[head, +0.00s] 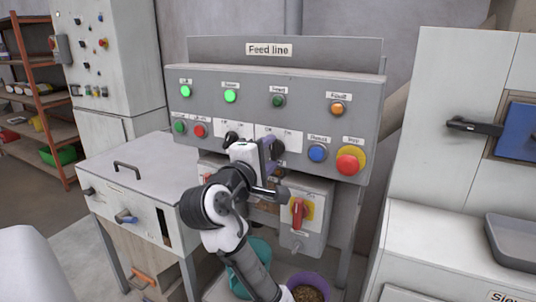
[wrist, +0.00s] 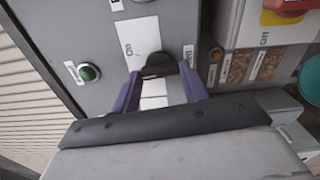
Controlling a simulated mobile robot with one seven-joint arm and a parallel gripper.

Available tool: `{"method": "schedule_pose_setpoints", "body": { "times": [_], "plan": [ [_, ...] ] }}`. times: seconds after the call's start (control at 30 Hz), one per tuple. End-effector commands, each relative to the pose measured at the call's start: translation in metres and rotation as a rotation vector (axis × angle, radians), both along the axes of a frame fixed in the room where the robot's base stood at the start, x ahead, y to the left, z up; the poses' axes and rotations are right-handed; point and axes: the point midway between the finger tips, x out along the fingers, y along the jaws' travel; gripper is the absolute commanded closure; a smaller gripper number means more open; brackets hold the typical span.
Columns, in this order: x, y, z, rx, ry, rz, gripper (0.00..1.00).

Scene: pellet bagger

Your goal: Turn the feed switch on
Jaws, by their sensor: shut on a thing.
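The feed switch is a black rotary knob (wrist: 160,64) on a white plate, below the dark green Feed lamp (head: 278,101) on the grey Feed line panel. In the head view the knob (head: 279,147) shows just right of my gripper (head: 270,150), whose wrist hides part of the plate. In the wrist view the two purple fingers of my gripper (wrist: 161,76) stand on either side of the knob, shut on it. The Feed lamp (wrist: 89,73) looks unlit. I cannot tell clearly which label the knob points to.
Another black knob (head: 231,138) sits close left of my gripper. A blue button (head: 317,153) and the red stop button (head: 348,162) are to the right. A red rotary switch (head: 298,212) sits below. Teal (head: 258,250) and purple (head: 322,281) buckets stand under the panel.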

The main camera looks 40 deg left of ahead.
Motion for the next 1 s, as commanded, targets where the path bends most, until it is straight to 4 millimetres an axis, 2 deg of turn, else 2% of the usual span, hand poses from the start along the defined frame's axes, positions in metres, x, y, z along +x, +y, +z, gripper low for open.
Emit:
{"method": "schedule_pose_setpoints", "body": {
  "times": [0.5, 1.0],
  "plan": [
    [-0.0006, 0.0003, -0.0005, 0.437, 0.107, 0.0, 0.79],
    [-0.0002, -0.0002, -0.0002, 0.621, 0.151, -0.001, 0.79]
  ]
}}
